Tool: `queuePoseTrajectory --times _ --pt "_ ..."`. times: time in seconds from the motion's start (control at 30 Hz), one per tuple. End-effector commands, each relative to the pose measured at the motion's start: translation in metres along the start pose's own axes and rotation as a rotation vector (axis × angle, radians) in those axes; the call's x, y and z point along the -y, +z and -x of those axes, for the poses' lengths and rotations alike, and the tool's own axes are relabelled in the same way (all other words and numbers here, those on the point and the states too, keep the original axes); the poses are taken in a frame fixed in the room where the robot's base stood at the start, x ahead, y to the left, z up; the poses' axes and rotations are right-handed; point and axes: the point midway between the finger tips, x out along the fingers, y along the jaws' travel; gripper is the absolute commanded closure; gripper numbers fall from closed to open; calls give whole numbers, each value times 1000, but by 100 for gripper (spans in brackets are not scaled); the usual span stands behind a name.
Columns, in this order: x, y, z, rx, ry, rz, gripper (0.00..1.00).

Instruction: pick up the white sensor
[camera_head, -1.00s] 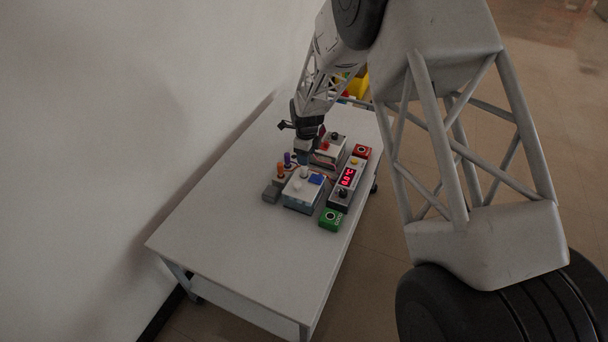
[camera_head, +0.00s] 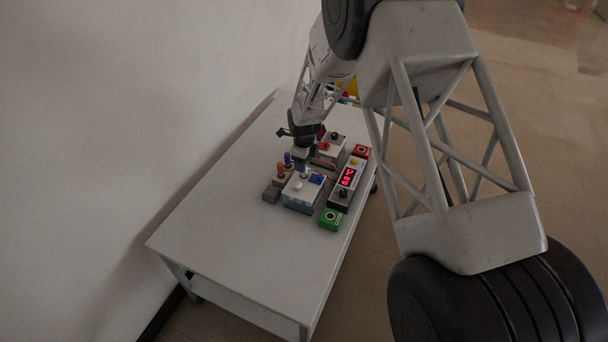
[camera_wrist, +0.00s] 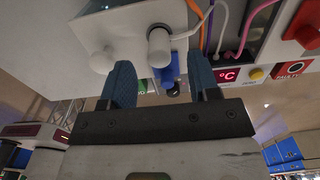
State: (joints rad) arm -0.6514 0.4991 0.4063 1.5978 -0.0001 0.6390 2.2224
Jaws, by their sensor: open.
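The white sensor (camera_wrist: 158,45) shows in the wrist view as a pale upright cylinder with a rounded grey-white tip. My gripper (camera_wrist: 162,74) is open, with one blue finger on each side of the sensor's tip and a visible gap on both sides. In the head view my gripper (camera_head: 301,144) is over the far left of the device group, and I cannot make out the sensor there. How deep the sensor sits between the fingers is unclear.
A white-and-blue box (camera_head: 302,195) with a white knob stands close by. Orange (camera_head: 281,169) and purple (camera_head: 288,159) sensors stand to its left. A red-display unit (camera_head: 347,183), green box (camera_head: 331,219) and red box (camera_head: 361,151) lie right. The table's near part (camera_head: 240,245) is clear.

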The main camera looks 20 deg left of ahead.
Motion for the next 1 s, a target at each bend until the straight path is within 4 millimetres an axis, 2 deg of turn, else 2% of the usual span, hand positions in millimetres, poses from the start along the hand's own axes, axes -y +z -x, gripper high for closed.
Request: queuePoseTrajectory --times 0.33,0.73,1.0 --pt "0 0 -4 0 0 0 44" --pt "-1 -1 -43 0 0 0 44" --pt "-1 -1 -52 0 0 0 44"
